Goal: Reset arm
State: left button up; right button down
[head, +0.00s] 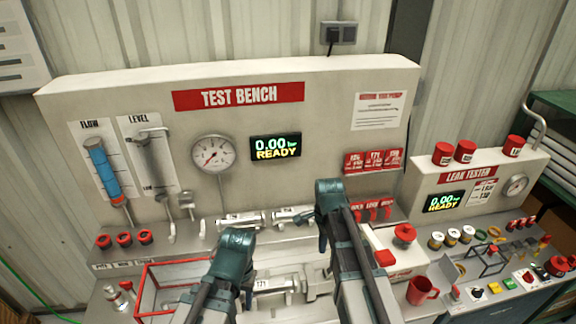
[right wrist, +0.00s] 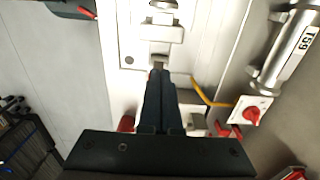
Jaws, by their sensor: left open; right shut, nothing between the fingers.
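My left gripper (head: 237,245) is teal and hangs over the front of the test bench, near the red-framed bay; it is open, with nothing seen in it. My right gripper (head: 328,215) is raised in front of the bench panel, right of the left one. In the right wrist view its dark fingers (right wrist: 158,85) are shut together and empty, pointing at pale bench fittings. The test bench (head: 330,90) has a READY display (head: 276,148) showing 0.00 and a round gauge (head: 213,154).
A metal cylinder marked 171 (head: 275,284) lies on the bench between my arms. A red frame (head: 150,290) is at left. A red mug (head: 421,291) stands right of my right arm, by the leak tester (head: 480,165). A cylinder marked T59 (right wrist: 287,48) shows in the right wrist view.

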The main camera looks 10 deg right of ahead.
pick_arm(q)
notch_tip(320, 180, down, 12)
jog(key=b, duration=1.2)
pick_arm(e)
jog(key=s+a+f+n+h, duration=0.1)
jog(key=s+a+f+n, duration=1.1)
jog(key=n, duration=0.9)
jog(key=shift+s+a, duration=0.7)
jog(key=shift+s, duration=0.5)
